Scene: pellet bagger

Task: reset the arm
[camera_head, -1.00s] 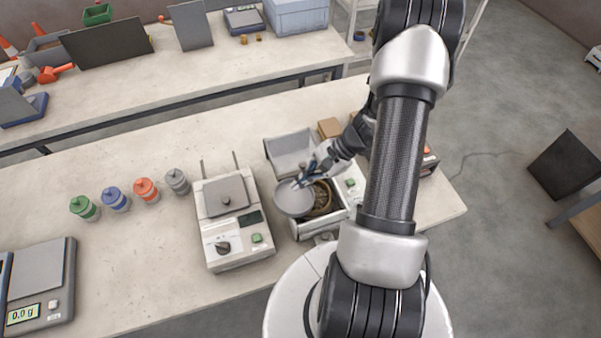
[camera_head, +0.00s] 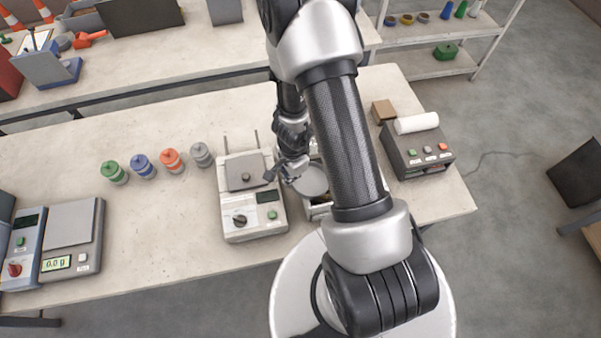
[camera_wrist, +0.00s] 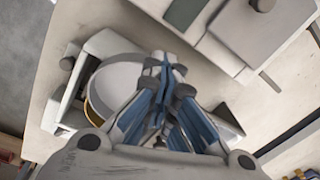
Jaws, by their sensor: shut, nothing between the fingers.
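My gripper (camera_head: 272,174) is shut and empty. It hangs above the bench near the right edge of the white press-like machine (camera_head: 252,222), with the round grey lid (camera_head: 313,180) just to its right. In the wrist view the blue-padded fingers (camera_wrist: 164,68) meet at their tips, and nothing shows between them. The grey lid (camera_wrist: 112,84) lies behind and left of the fingers there. My arm hides much of the open machine under the lid in the head view.
A dark control box (camera_head: 418,152) with coloured buttons stands right of my arm, with a white roll (camera_head: 416,123) and a brown block (camera_head: 383,111) behind it. Several lidded jars (camera_head: 172,160) and a scale (camera_head: 72,236) are on the left. Bare bench lies between them.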

